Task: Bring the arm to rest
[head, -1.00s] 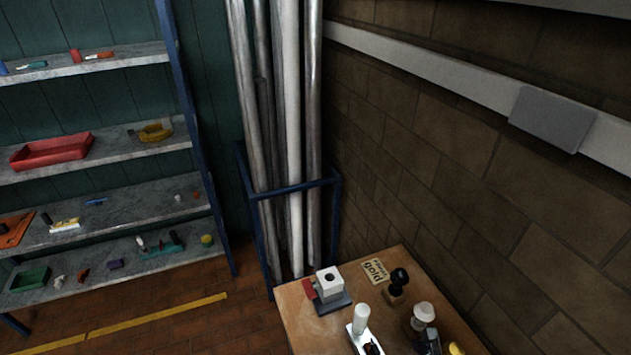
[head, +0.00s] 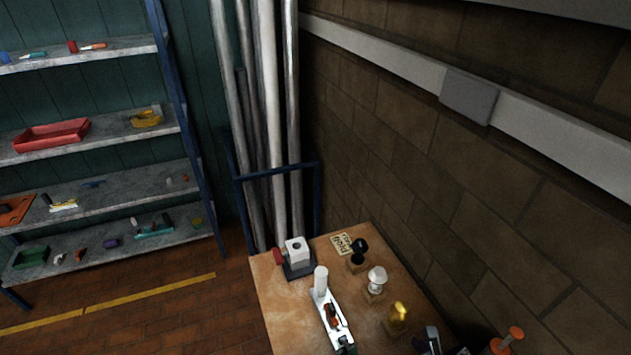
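Neither of my grippers nor my arms shows in the head view. A wooden workbench (head: 283,316) stands at the bottom centre. On it a grey and white block fixture with a red part (head: 297,257) sits at the far left corner. A white tray with a white cylinder and dark and orange parts (head: 332,318) lies in front of it. I cannot tell which of these things, if any, is the mast flange.
Several small stands hold a black knob (head: 359,250), a white knob (head: 376,280) and a yellow piece (head: 398,312). A small sign (head: 342,243) lies behind. Shelves (head: 100,208) fill the left. Tall pipes (head: 271,120) stand in a blue rack. A brick wall (head: 450,180) closes the right.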

